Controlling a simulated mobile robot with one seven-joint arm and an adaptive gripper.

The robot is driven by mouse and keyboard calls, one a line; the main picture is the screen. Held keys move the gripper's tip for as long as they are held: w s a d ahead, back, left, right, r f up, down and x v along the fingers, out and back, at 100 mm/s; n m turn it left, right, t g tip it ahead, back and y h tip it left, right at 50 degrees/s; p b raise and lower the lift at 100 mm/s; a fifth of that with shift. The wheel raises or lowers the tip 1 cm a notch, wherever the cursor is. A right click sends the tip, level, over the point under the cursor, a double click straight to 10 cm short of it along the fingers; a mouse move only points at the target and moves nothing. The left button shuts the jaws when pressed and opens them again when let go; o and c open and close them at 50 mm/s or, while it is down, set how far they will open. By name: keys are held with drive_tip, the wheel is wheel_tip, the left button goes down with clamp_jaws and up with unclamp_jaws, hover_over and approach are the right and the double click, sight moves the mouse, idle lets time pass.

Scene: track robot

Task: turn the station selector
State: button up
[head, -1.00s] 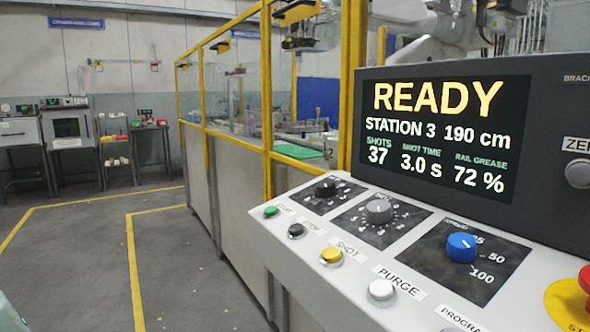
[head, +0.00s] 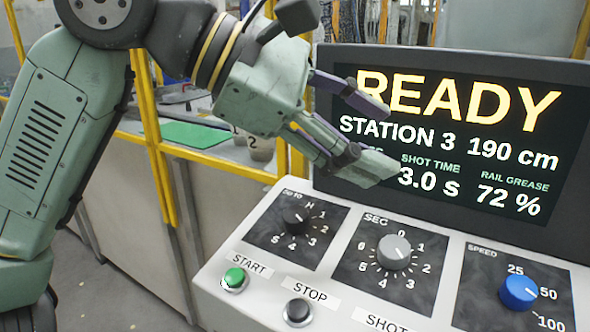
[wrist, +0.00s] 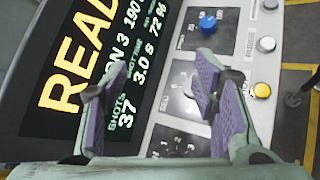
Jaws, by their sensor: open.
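The station selector (head: 295,215) is a small black knob on a dark plate marked GO TO, with H and numbers around it. It is the leftmost of three knobs on the sloping console. I cannot tell which mark it points to. My gripper (head: 374,140) is open and empty, above the console in front of the screen, up and to the right of the selector and apart from it. In the wrist view my gripper (wrist: 158,90) has its fingers spread, with screen and console behind. The selector's plate (wrist: 168,138) shows low there, partly hidden by my gripper.
The screen (head: 455,130) reads READY, STATION 3, 190 cm. A grey SEC knob (head: 394,251) and a blue SPEED knob (head: 518,292) stand right of the selector. A green START button (head: 235,279) and black STOP button (head: 298,311) sit in front. A yellow-framed fence (head: 148,120) stands behind left.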

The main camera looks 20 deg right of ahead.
sight(294, 212)
drive_tip(key=w+a+f+t+y+p, duration=0.2)
drive_tip(key=w+a+f+t+y, duration=0.25)
drive_tip(key=w+y, duration=0.55)
drive_tip(key=shift+n, duration=0.3)
drive_tip(key=x, duration=1)
drive_tip(key=shift+s+a+f+p, duration=0.1)
drive_tip(key=shift+s+a+p, duration=0.2)
drive_tip(key=shift+p, duration=0.05)
drive_tip(key=c, duration=1.2)
drive_tip(key=shift+o, duration=0.2)
